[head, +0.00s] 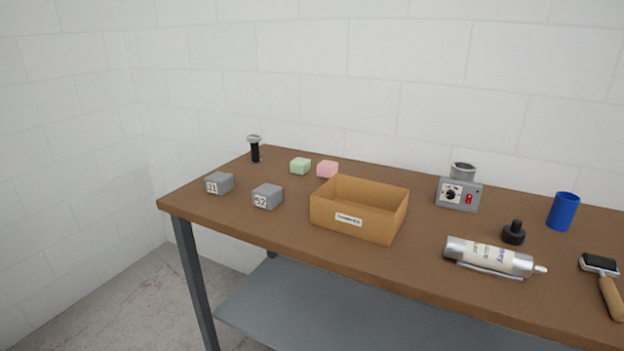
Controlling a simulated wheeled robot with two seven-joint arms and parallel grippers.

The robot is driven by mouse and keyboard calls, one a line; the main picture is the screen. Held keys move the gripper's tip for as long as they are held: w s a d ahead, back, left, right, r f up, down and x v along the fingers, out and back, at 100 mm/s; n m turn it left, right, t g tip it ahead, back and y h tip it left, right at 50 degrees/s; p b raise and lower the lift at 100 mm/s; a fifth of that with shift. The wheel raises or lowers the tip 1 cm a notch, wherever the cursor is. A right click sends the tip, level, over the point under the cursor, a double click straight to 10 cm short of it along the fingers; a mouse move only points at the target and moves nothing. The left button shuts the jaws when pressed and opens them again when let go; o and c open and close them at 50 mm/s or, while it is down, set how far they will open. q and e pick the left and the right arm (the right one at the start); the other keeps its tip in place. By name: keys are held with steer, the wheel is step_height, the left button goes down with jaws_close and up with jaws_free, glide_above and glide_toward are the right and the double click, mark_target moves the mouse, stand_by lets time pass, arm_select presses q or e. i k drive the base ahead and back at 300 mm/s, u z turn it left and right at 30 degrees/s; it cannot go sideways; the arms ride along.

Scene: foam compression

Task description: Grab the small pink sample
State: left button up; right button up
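The small pink sample (327,169) is a pink block lying on the brown table, behind the cardboard box (375,225) and just right of a green block (300,166). The box's back left corner lies close in front of it. Neither of my grippers shows in the head view, so nothing is seen touching the pink sample.
Two grey labelled blocks (219,183) (268,196) lie at the left of the table (235,222). A black cylinder (255,150) stands at the back left corner. A control box (458,195), blue cup (563,211), black knob (514,233), silver tube (490,257) and roller (606,286) occupy the right.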

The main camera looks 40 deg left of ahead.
mark_target(326, 169)
steer(key=u, duration=0.3)
steer(key=i, duration=0.85)
steer(key=u, duration=0.8)
steer(key=i, duration=0.4)
steer(key=u, duration=0.25)
steer(key=k, duration=1.1)
steer(key=u, duration=1.5)
steer(key=i, duration=2.7)
steer(key=z, duration=1)
